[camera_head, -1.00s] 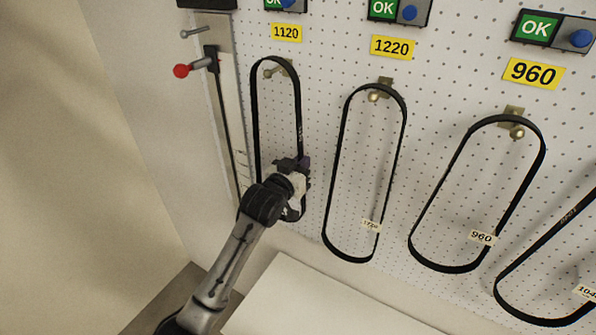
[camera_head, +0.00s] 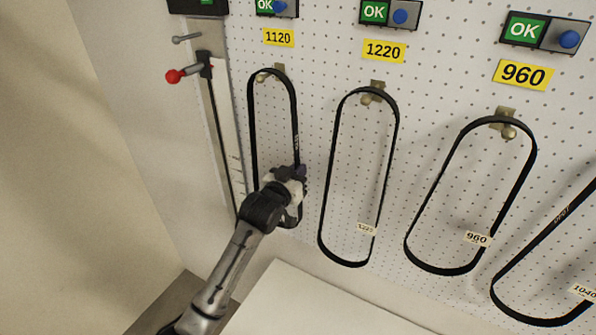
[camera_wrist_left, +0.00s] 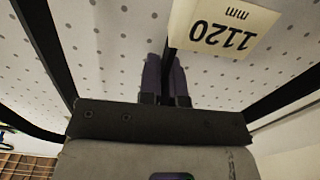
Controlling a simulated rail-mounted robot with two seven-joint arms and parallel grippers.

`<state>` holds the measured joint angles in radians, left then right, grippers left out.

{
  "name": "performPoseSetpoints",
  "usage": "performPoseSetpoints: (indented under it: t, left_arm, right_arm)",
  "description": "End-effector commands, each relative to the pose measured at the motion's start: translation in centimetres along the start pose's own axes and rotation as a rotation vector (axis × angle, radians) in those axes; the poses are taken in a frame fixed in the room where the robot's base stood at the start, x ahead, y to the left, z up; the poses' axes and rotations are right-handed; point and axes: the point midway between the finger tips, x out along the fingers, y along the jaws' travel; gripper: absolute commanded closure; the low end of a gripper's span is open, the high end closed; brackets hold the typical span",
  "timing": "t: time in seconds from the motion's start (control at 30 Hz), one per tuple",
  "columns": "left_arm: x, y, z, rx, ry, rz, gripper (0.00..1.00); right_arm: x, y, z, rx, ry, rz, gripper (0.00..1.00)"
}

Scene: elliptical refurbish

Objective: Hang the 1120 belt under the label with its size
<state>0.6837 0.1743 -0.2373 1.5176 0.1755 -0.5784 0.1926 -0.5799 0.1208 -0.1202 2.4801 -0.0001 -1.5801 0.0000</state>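The 1120 belt (camera_head: 251,130) is a long black loop held upright in front of the pegboard under the yellow 1120 label (camera_head: 278,38). Its top arc is level with the brass hook (camera_head: 262,77) under that label; I cannot tell whether it rests on it. My left gripper (camera_head: 293,174) is at the belt's lower right side. In the left wrist view the two fingers (camera_wrist_left: 166,82) close around one belt strand, beside the belt's paper tag (camera_wrist_left: 222,27) reading 1120 mm. The gripper hides part of the belt's lower end. My right gripper is not in view.
To the right, the 1220 belt (camera_head: 327,175) and the 960 belt (camera_head: 432,170) hang on their hooks, with another belt (camera_head: 535,245) at the right edge. A red-knobbed lever (camera_head: 174,76) stands out left of the 1120 place. A pale surface (camera_head: 300,305) lies below.

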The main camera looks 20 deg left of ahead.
Motion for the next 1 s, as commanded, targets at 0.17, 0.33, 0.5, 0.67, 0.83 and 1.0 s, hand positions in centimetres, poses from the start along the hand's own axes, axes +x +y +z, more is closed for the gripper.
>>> performPoseSetpoints:
  t: [0.17, 0.33, 0.5, 0.67, 0.83, 1.0]
  left_arm:
    - [-0.01, 0.01, -0.04, 0.000, 0.001, 0.000, 1.00]
    - [-0.01, 0.00, -0.05, 0.000, 0.001, 0.000, 0.94]
    - [-0.01, 0.00, -0.05, 0.000, 0.001, 0.000, 0.78]
    - [-0.01, 0.00, -0.04, 0.000, 0.001, 0.000, 0.65]
    - [-0.01, -0.01, 0.02, 0.000, 0.000, 0.000, 0.65]
    - [-0.66, -0.02, 0.08, 0.000, 0.000, 0.000, 0.65]
  right_arm:
    - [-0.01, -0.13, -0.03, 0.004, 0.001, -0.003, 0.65]
    - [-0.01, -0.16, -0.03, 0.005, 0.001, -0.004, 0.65]
    - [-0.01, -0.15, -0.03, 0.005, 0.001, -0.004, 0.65]
    - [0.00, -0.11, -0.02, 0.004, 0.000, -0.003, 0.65]
    - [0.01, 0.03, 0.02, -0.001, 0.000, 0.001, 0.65]
    - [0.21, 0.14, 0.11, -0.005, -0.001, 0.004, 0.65]
